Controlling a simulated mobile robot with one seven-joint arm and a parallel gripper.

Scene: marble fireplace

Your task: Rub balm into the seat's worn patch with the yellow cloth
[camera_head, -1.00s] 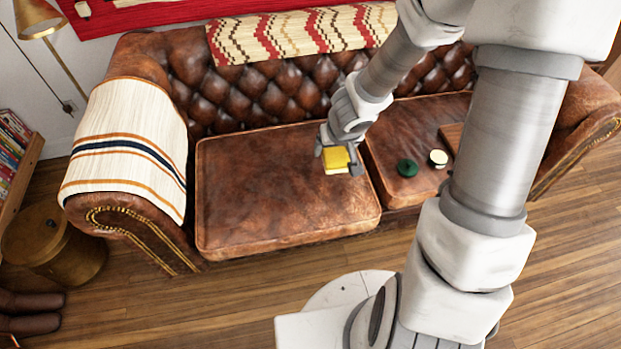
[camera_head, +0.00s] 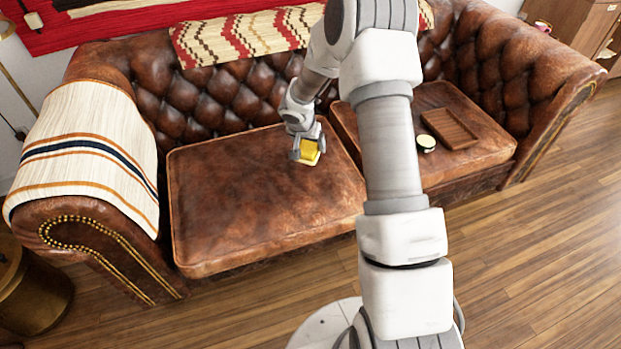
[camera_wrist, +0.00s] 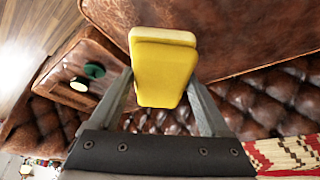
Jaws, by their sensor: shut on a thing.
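My gripper (camera_head: 307,148) is shut on the yellow cloth (camera_head: 310,151), a thick folded pad that also shows between the fingers in the wrist view (camera_wrist: 163,75). It is over the back right part of the left seat cushion (camera_head: 235,205); I cannot tell whether the cloth touches the leather. This brown cushion has dull, paler, mottled areas, but the worn patch has no clear outline. An open tin with pale balm (camera_head: 426,143) stands on the right seat cushion (camera_head: 490,145). Its green lid (camera_wrist: 94,70) lies beside it in the wrist view; my arm hides it in the head view.
A brown wooden tray (camera_head: 450,128) lies on the right cushion. The tufted sofa back (camera_head: 215,100) rises behind, with a patterned throw (camera_head: 240,38) over it. A striped blanket (camera_head: 85,150) covers the left armrest. The left cushion's front is clear.

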